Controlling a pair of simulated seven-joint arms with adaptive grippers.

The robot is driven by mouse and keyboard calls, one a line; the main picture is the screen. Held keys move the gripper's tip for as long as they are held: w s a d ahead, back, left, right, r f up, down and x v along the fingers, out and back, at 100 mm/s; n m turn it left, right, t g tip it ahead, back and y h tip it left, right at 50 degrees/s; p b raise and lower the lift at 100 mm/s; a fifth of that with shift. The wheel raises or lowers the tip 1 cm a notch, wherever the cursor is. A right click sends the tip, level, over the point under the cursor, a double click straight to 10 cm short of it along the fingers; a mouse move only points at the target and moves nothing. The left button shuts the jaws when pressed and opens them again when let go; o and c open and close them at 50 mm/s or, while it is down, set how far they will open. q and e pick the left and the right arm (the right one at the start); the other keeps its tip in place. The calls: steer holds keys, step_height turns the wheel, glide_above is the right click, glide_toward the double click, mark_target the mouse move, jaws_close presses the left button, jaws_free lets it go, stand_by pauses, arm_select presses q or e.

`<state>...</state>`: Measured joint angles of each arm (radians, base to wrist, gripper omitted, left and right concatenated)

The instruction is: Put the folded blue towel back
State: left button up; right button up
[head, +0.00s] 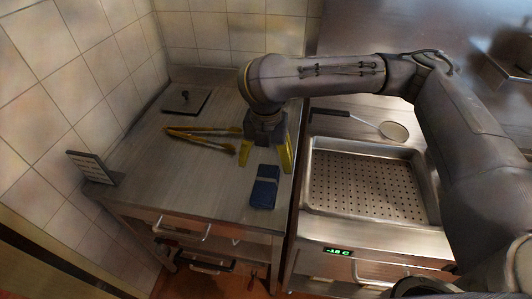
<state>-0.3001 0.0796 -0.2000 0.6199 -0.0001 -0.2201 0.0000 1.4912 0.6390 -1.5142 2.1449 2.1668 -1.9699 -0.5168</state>
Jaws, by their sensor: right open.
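The folded blue towel (264,187) lies flat on the steel counter (190,185), close to its right edge. It has a paler band across its middle. My right gripper (267,160) points down just behind the towel, with its yellow fingers spread apart. Nothing shows between the fingers, and the towel lies in front of them. I cannot tell how high the fingertips are above the counter. My left gripper is not in view.
Yellow-handled tongs (205,139) lie left of my right gripper. A dark square plate (186,101) is farther back. A perforated steel basin (366,184) and a round strainer (393,131) are to the right. The counter's front left is clear.

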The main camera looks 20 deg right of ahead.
steer(key=shift+r, duration=1.4)
